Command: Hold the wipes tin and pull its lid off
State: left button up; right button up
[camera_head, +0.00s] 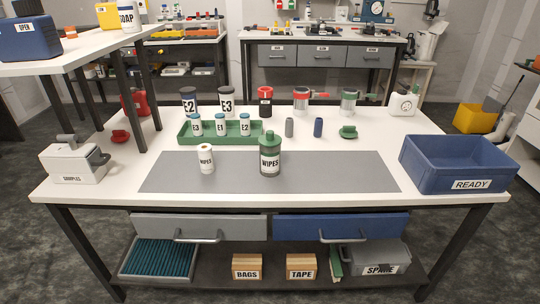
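The wipes tin (270,168) stands upright on the grey mat (335,175) near the front middle of the bench. It is dark green with a white label reading WIPES. Its green lid (270,141), with a raised knob, sits on top of it. Neither of my grippers is in view, and nothing touches the tin.
A green tray (180,139) with several labelled jars lies behind. The mat's right part is clear.

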aim_at(269, 158)
jog(key=i+l, duration=0.15)
jog(key=l, duration=0.2)
jog(key=i+l, duration=0.15)
jog(key=l, duration=0.2)
jog(key=i+l, duration=0.2)
jog(key=l, duration=0.2)
